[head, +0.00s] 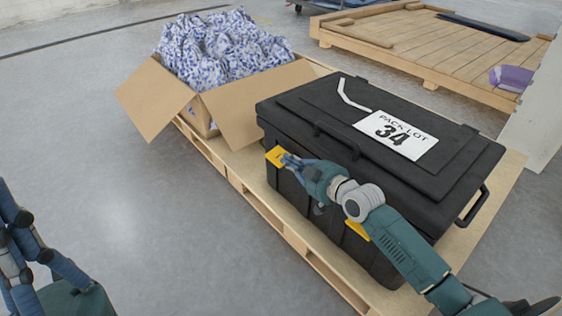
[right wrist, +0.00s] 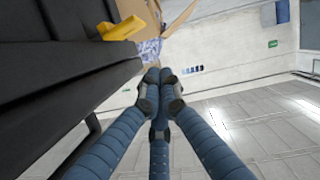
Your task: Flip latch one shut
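A black lidded case (head: 330,122) carries two yellow latches on its near long side. The far-left latch (head: 274,156) sticks out near the lid's left corner; in the right wrist view its lever (right wrist: 122,29) juts out from the dark case side. The other latch (head: 358,230) is partly hidden behind my right arm. I cannot tell which latch is numbered one. My right gripper (head: 290,161) is beside the far-left latch, its fingertips together (right wrist: 160,76) with nothing visible between them; contact is unclear. My left gripper (head: 22,235) is at the lower left, partly cut off, away from the case.
A label (head: 395,135) reads "PACK LOT 34". Another pallet (head: 430,40) lies behind. The floor at left is clear.

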